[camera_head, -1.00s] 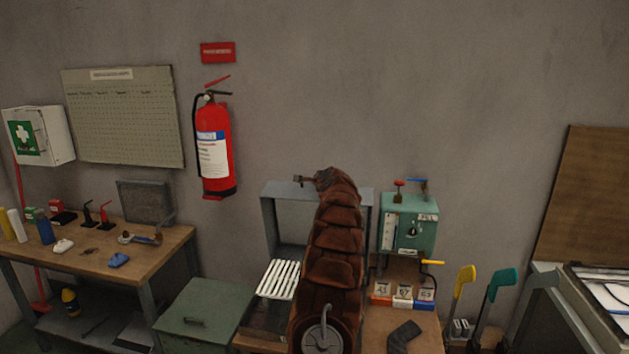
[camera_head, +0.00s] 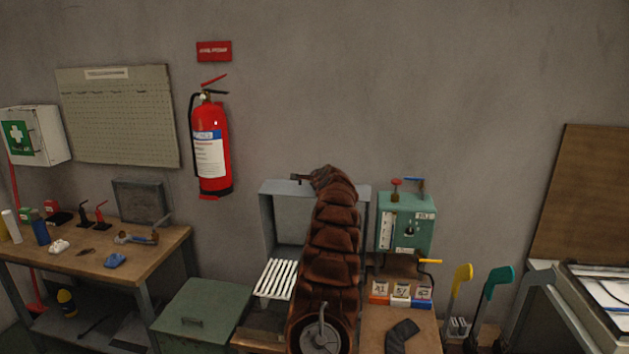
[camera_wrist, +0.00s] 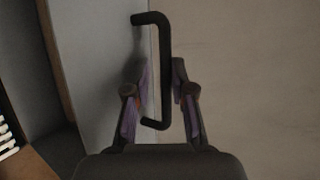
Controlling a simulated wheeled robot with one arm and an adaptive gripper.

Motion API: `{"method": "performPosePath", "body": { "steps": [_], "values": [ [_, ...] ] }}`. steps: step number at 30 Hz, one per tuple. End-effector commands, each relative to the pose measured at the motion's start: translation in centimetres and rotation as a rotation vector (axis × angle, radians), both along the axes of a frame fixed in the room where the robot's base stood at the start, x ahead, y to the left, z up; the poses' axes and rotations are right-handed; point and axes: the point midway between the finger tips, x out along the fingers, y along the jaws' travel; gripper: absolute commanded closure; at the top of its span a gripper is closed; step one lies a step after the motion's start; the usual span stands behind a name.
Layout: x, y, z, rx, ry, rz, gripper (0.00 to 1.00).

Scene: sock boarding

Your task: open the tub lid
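A green box with a flat lid (camera_head: 198,300) and a small dark handle (camera_head: 191,320) stands at the lower left of centre in the head view. It looks like the tub, and its lid is down. My gripper (camera_head: 299,178) is up and to the right of it, in front of the top of a grey open-fronted cabinet (camera_head: 269,225). In the wrist view my gripper (camera_wrist: 161,82) has its fingers apart, either side of a black bar handle (camera_wrist: 165,60) by a grey panel (camera_wrist: 95,60). I cannot tell whether a finger touches the handle. The green box is not seen there.
A white slatted rack (camera_head: 275,279) sits between the green box and my arm. A workbench (camera_head: 150,252) with small items stands left. A teal control box (camera_head: 406,222) and a dark sock-like piece (camera_head: 402,336) are right. The wall (camera_head: 480,130) is close behind.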

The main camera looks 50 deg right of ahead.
Motion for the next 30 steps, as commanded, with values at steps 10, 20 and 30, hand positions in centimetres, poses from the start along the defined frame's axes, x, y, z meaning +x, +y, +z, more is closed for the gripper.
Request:
{"method": "performPosePath", "body": {
  "steps": [10,20,30],
  "values": [
    [-0.7,0.3,0.3,0.001,0.0,-0.003,0.78],
    [-2.2,1.6,0.9,0.002,-0.001,0.0,0.78],
    [-4.1,2.9,1.8,0.001,-0.002,-0.001,0.78]
  ]
}}
